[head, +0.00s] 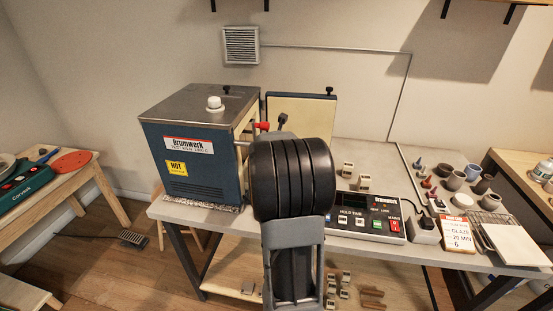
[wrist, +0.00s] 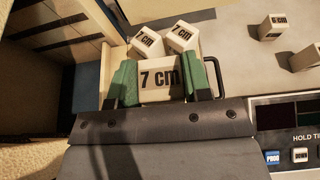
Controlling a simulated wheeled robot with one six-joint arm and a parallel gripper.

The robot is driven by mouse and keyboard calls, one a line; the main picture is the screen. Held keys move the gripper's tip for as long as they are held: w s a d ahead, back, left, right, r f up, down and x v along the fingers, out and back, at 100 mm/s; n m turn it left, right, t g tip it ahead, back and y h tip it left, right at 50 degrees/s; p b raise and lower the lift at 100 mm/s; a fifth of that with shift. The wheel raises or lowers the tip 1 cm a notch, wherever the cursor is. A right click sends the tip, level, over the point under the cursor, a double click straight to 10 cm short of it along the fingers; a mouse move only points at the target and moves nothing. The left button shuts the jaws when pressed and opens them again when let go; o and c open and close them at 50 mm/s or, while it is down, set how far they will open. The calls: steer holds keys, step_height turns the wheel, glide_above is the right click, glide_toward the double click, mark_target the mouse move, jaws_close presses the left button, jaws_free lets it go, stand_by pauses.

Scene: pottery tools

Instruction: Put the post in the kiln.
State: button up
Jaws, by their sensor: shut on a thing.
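In the wrist view my gripper (wrist: 160,88) has green-padded fingers shut on a pale post (wrist: 158,78) marked "7 cm". Two more "7 cm" posts (wrist: 147,42) (wrist: 181,37) stand just beyond it, inside a wood-coloured border that looks like a tray (wrist: 205,42). I cannot tell whether the held post is lifted clear. The blue kiln (head: 190,160), with a steel top, stands on the bench left of my arm. Its door (head: 305,112) is swung open behind. Brick lining (wrist: 65,40) shows left of the gripper. In the head view my arm hides the gripper and the held post.
Loose posts (head: 363,181) lie on the bench right of my arm, also in the wrist view (wrist: 304,57). A control box (head: 368,214) sits close by on the right. Small pots (head: 456,180) and a glaze card (head: 457,233) are farther right.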

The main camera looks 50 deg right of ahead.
steer(key=shift+w+d+f, duration=0.35)
steer(key=shift+w+f, duration=0.15)
steer(key=shift+f, duration=0.8)
steer(key=shift+w+d+f, duration=0.4)
steer(key=shift+w+f, duration=0.1)
steer(key=shift+f, duration=0.8)
steer(key=shift+w+d+f, duration=0.35)
steer(key=shift+w+f, duration=0.15)
steer(key=shift+f, duration=0.8)
steer(key=shift+f+b, duration=0.2)
steer(key=shift+b, duration=0.1)
steer(key=o, duration=1)
steer(key=shift+r, duration=0.15)
steer(key=shift+r+p, duration=0.2)
steer(key=shift+p, duration=0.25)
steer(key=b+v, duration=0.1)
steer(key=v, duration=1.1)
steer(key=shift+f+b, duration=0.15)
steer(key=shift+b, duration=0.15)
